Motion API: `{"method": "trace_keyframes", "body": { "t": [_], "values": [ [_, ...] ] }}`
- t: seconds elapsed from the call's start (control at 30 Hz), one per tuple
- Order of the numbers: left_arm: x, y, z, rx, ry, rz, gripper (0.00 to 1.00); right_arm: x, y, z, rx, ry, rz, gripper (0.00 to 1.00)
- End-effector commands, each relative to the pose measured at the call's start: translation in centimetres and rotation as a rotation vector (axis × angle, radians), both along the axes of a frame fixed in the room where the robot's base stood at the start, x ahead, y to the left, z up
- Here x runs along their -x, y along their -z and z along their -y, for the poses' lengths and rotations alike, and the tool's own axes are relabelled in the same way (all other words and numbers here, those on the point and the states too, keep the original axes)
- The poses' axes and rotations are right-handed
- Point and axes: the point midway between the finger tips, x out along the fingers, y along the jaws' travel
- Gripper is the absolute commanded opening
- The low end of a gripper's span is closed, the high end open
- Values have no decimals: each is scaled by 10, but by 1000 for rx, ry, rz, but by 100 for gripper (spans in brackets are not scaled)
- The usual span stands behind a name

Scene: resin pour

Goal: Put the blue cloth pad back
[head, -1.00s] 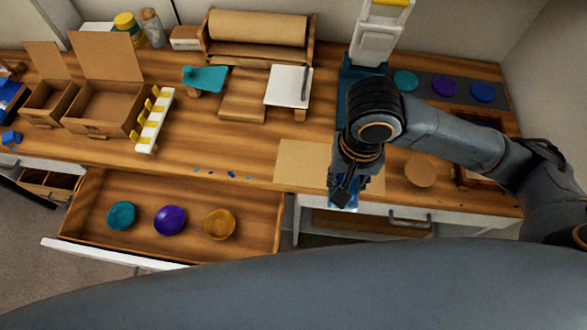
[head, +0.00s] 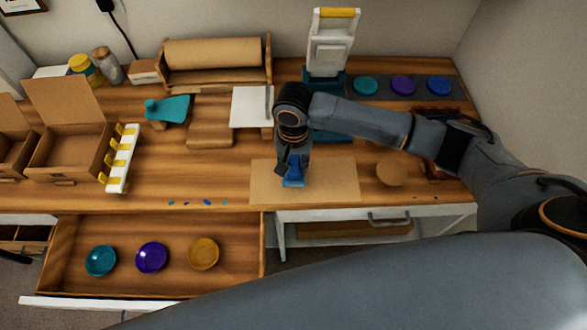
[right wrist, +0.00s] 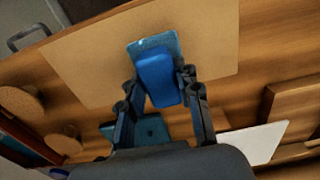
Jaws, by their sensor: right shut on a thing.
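The blue cloth pad (head: 293,182) is in my right gripper (head: 291,170), low over the tan sheet (head: 335,180) on the bench. In the right wrist view the pad's blue body (right wrist: 157,80) sits between the two dark fingers of the gripper (right wrist: 165,100), which are shut on it. Its lighter blue face (right wrist: 150,46) shows against the tan sheet. I cannot tell whether the pad touches the sheet. My left gripper is not in view.
An open drawer with teal (head: 101,260), purple (head: 151,257) and amber (head: 204,253) bowls juts out at the front left. A teal-based press (head: 331,50) and a dark strip with coloured discs (head: 403,85) stand behind. A round wooden disc (head: 391,173) lies right of the sheet.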

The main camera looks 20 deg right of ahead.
Motion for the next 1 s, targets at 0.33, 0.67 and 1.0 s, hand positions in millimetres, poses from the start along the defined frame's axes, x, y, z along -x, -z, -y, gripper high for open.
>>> {"method": "trace_keyframes", "body": {
  "t": [0.33,0.67,1.0],
  "values": [
    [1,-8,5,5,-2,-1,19,1,29,0,0,0,0,4],
    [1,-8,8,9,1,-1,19,2,31,0,1,0,-1,49],
    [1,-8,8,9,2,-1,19,1,30,0,1,0,0,56]
  ]
}}
